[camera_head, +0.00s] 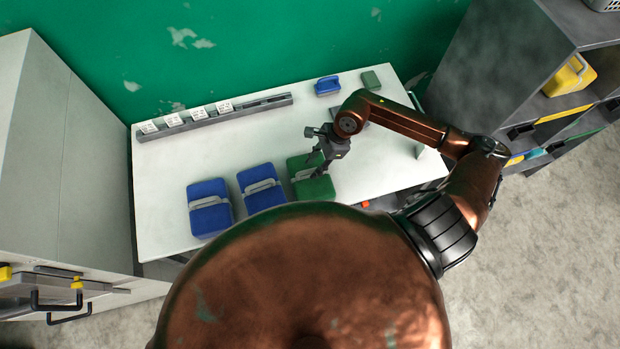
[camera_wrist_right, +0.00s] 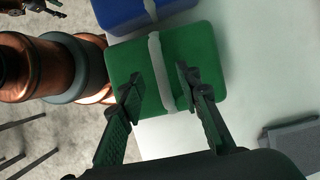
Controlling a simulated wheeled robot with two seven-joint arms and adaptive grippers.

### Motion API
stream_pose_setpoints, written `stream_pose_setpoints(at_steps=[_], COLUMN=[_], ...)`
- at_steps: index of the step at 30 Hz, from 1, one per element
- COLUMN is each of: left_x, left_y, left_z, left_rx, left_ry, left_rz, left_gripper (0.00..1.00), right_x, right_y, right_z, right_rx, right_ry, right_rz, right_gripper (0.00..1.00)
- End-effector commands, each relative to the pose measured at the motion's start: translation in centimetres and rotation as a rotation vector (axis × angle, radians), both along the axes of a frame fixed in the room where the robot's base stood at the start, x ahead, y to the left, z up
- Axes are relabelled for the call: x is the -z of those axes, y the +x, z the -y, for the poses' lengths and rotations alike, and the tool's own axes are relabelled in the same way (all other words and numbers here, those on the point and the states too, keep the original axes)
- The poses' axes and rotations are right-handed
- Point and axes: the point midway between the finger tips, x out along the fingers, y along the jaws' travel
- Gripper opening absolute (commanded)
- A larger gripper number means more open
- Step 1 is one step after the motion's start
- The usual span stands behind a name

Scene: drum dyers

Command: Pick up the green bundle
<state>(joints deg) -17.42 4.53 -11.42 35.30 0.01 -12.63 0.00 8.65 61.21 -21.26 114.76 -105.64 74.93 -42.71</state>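The green bundle (camera_head: 318,189) lies on the white table at its near edge, with a light grey strap across it. In the right wrist view the bundle (camera_wrist_right: 203,48) fills the upper middle, and its strap (camera_wrist_right: 157,60) runs down between my fingers. My right gripper (camera_wrist_right: 158,77) is open, with one finger on each side of the strap. In the head view my right gripper (camera_head: 317,170) is over the bundle and partly covers it. Whether the fingertips touch the bundle is unclear. A small dark end of what looks like my left arm (camera_wrist_right: 38,7) shows in the right wrist view.
Two blue bundles (camera_head: 210,207) (camera_head: 258,187) lie left of the green one, the nearer close beside it. A grey rack with white labels (camera_head: 215,115) stands along the table's back. A blue item (camera_head: 327,86) and a green block (camera_head: 371,80) sit at the back right. The table's middle is clear.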

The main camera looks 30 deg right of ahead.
Motion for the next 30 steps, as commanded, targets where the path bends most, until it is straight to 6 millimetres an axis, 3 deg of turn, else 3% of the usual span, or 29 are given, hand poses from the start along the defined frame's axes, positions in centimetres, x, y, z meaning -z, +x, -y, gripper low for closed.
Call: stream_pose_setpoints(at_steps=[7,16,30], left_x=[-1.4,-1.4,-1.4], left_y=[0.4,0.9,0.8], left_z=[0.0,0.0,0.0], left_rx=[0.001,0.002,0.003], left_ry=[0.0,0.0,0.0], left_rz=[0.006,0.011,0.011], left_gripper=[0.4,0.4,0.4], right_x=[3.0,3.6,3.5], right_y=[0.4,0.5,0.5], right_z=[-1.1,-1.3,-1.3], right_rx=[-0.002,-0.003,-0.004], right_ry=[0.004,0.002,0.002], right_rz=[0.0,0.001,0.0], right_gripper=[0.32,0.32,0.0])
